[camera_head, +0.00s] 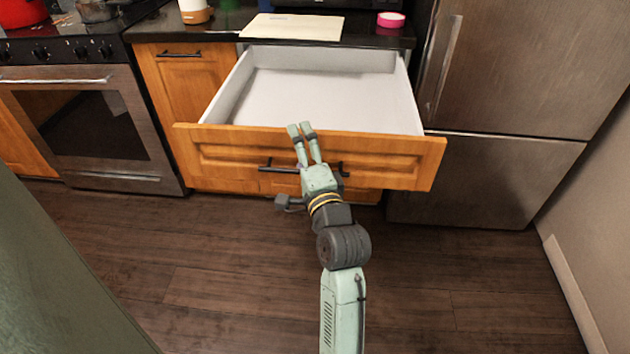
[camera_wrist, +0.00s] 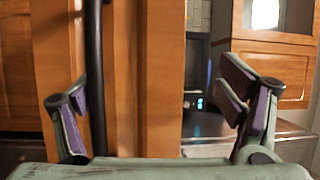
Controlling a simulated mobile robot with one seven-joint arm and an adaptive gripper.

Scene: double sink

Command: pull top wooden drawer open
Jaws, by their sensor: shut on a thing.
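The top wooden drawer (camera_head: 410,163) is pulled well out from the counter, and its white inside is empty. Its black handle (camera_head: 270,168) runs across the orange wooden front. My gripper (camera_head: 300,127) is at the middle of that front, covering part of the handle. In the wrist view, the handle (camera_wrist: 96,80) and the drawer's wooden front (camera_wrist: 160,80) show between the fingers of my gripper (camera_wrist: 157,100). The handle is close to the left finger.
A stove with an oven (camera_head: 85,125) stands at the left and a steel fridge (camera_head: 500,90) at the right. A light board (camera_head: 293,27) and a pink round thing (camera_head: 391,19) lie on the dark counter. The wooden floor (camera_head: 230,270) before the drawer is clear.

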